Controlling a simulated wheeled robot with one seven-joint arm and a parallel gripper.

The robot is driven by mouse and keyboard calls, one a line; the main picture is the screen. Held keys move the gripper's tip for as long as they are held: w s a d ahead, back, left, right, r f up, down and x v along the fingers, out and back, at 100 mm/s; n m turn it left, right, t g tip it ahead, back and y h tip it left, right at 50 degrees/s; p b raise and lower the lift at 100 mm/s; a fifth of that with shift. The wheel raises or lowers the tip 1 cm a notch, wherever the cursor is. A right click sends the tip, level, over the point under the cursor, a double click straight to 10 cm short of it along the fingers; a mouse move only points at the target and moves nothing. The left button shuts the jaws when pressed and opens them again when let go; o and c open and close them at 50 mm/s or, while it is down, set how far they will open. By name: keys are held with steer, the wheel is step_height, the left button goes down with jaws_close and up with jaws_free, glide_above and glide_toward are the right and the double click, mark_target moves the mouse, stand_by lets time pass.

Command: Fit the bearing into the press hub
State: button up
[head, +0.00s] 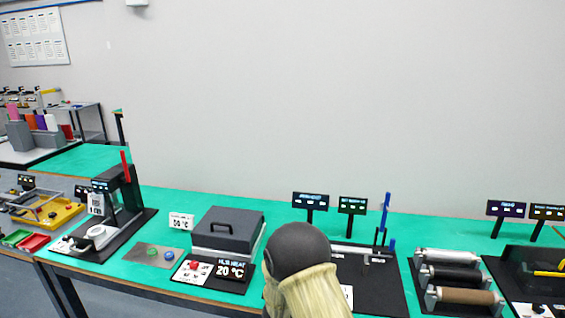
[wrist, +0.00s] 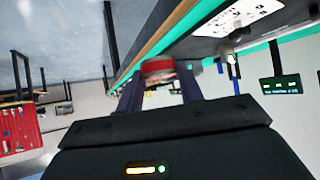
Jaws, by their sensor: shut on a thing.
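In the wrist view my gripper (wrist: 159,80) is shut on a short round piece with a red band, which I take to be the bearing (wrist: 157,67). The piece sits between the two dark fingertips; its far side is hidden. In the head view the gripper and bearing are out of sight, and my arm shows at the bottom middle. The black press (head: 131,190) with a red lever stands at the left of the green bench. A white ring-shaped part, seemingly the press hub (head: 99,233), lies on its base. No bearing shows in it.
A grey lidded heater box (head: 227,229) with a "20 °C" display stands right of the press. A black base with a blue lever (head: 386,215) and a roller stand (head: 457,280) are to the right.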

steer(key=shift+w+d+n+t, duration=0.3)
steer(key=shift+w+d+n, duration=0.1)
steer(key=shift+w+d, duration=0.2)
steer(key=w+d+f+n+t+y, duration=0.2)
steer(key=d+n+t+y, duration=0.25)
steer(key=n, duration=0.25)
steer(key=s+a+f+n+t+y, duration=0.1)
steer(key=s+a+f+n+y, duration=0.2)
steer(key=a+n+y, duration=0.1)
steer(key=shift+a+f+n+y, duration=0.2)
steer(key=shift+f+n+y, duration=0.05)
steer(key=shift+n+y, duration=0.5)
steer(key=shift+s, duration=0.1)
steer(key=s+f, duration=0.3)
steer(key=f, duration=0.4)
steer(key=s+f, duration=0.3)
steer(key=f, duration=0.4)
steer(key=shift+s+f, duration=0.3)
steer(key=shift+s, duration=0.1)
